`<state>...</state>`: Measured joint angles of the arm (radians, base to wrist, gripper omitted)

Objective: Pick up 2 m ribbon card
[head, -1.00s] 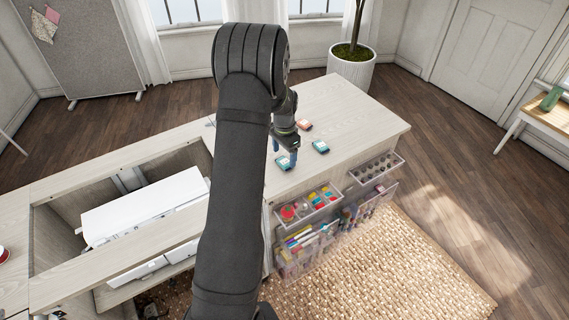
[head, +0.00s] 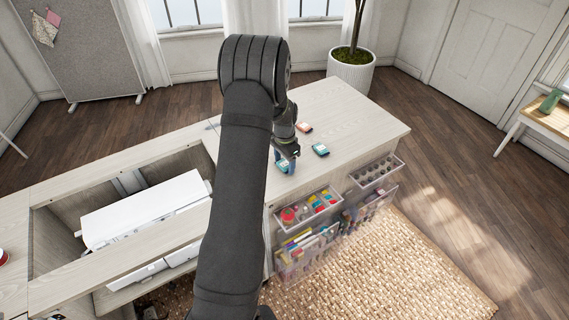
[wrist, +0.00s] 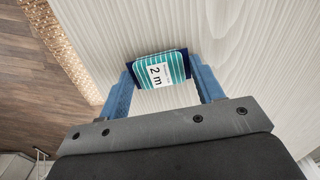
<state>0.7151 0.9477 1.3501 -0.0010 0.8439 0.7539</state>
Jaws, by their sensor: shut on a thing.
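The 2 m ribbon card (wrist: 157,70) is teal-striped on a dark blue backing, with a white label reading "2 m". In the wrist view it sits between the two blue fingers of my gripper (wrist: 160,76), which are shut on its sides. In the head view the card (head: 283,166) is near the front edge of the pale wooden top, under my gripper (head: 286,163). I cannot tell whether it touches the surface.
Another teal card (head: 320,149) and a pink card (head: 304,128) lie close by on the cabinet top (head: 355,115). Clear organisers (head: 308,208) with sewing supplies hang at the front side. A white machine (head: 145,215) sits in the opening to the left. The top's far right is clear.

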